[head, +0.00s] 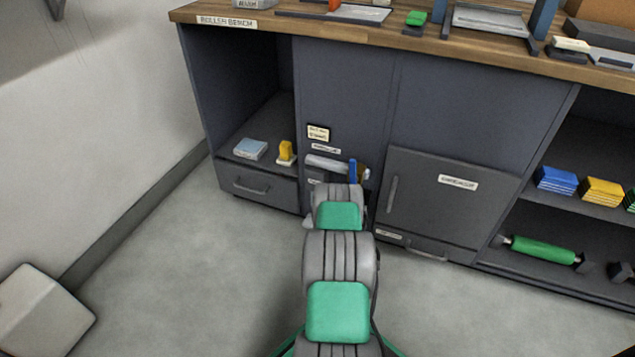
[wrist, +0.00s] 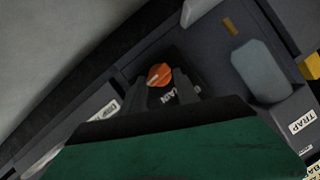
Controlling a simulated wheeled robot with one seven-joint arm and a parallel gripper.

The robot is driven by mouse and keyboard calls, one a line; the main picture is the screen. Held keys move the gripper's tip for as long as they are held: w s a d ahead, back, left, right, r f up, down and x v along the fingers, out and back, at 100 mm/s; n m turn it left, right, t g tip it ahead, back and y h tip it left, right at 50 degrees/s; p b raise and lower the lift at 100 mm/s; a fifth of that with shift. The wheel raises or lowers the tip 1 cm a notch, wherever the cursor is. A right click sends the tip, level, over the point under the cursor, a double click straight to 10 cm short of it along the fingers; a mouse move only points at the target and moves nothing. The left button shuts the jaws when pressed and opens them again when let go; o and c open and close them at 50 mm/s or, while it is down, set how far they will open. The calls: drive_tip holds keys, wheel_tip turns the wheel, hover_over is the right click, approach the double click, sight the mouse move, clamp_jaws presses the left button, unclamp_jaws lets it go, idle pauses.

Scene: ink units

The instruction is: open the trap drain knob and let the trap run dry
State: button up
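The orange drain knob (wrist: 159,75) sits on a dark block in the wrist view. A pale grey rounded body (wrist: 262,70) stands to the right, near a "TRAP" label (wrist: 303,123). In the head view my arm hides the knob and my gripper. No liquid is visible.
Just beyond my arm are a blue upright part (head: 352,172) and a pale horizontal cylinder (head: 325,163) in the bench front. A closed cabinet door (head: 450,205) is to the right. An open shelf (head: 262,135) is to the left.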

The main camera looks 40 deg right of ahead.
drive_tip(key=s+a+r+n+g+p, duration=0.2)
drive_tip(key=a+r+n+p, duration=0.2)
drive_tip(key=a, duration=0.3)
drive_tip(key=w+a+r+p, duration=0.1)
drive_tip(key=w+r+p, duration=0.1)
drive_tip(key=r, duration=0.5)
drive_tip(key=w+a+r+g+p, duration=0.1)
drive_tip(key=w+r+p, duration=0.2)
drive_tip(key=r, duration=0.5)
drive_tip(key=w+a+r+m+g+y+p, duration=0.1)
drive_tip(key=w+r+p, duration=0.2)
drive_tip(key=r, duration=0.4)
drive_tip(key=shift+r+p, duration=0.2)
drive_tip(key=shift+p, duration=0.6)
